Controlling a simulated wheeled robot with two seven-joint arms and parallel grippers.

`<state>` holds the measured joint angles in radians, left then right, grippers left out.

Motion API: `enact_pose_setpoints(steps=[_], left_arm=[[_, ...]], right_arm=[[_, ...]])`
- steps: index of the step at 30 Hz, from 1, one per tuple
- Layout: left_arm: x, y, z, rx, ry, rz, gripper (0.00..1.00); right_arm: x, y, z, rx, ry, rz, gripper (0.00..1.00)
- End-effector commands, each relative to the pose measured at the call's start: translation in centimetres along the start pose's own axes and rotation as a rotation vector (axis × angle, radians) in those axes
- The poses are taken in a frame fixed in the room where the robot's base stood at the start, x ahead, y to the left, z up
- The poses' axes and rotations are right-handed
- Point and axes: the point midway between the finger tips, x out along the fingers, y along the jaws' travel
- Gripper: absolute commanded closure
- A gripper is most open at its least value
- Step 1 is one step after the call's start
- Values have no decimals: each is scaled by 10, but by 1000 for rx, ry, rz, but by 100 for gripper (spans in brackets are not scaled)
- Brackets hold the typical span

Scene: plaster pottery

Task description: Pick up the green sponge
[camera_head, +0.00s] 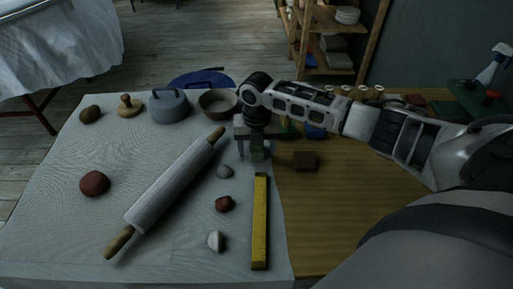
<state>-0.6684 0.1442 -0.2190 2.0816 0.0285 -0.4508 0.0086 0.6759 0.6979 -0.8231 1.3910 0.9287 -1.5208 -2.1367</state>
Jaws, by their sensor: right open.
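My right gripper (256,148) hangs pointing down near the right edge of the pale cloth board, its jaws open. A small dull green block, which looks like the green sponge (257,154), shows between or just behind its fingers. The gripper hides part of it, and I cannot tell whether the fingers touch it. My left gripper is not in view.
A rolling pin (172,187) lies diagonally on the cloth, with a yellow ruler (260,222) and several clay lumps nearby. A grey lidded pot (169,107) and a brown bowl (218,103) stand behind. A brown block (305,161) sits on the wooden table right of the gripper.

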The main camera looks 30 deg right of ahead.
Motion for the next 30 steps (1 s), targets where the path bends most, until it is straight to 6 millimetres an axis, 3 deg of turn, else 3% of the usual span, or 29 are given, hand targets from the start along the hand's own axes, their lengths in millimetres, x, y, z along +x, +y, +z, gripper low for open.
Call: enact_pose_setpoints(steps=[9,14,15,25,30], left_arm=[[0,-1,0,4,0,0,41],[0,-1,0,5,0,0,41],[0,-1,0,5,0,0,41],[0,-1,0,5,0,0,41],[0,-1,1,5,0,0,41]], right_arm=[[6,0,0,-1,-1,-1,36],[6,0,0,-1,-1,-1,81],[6,0,0,-1,-1,-1,84],[4,0,0,0,-2,-1,84],[-8,0,1,-1,-3,2,84]])
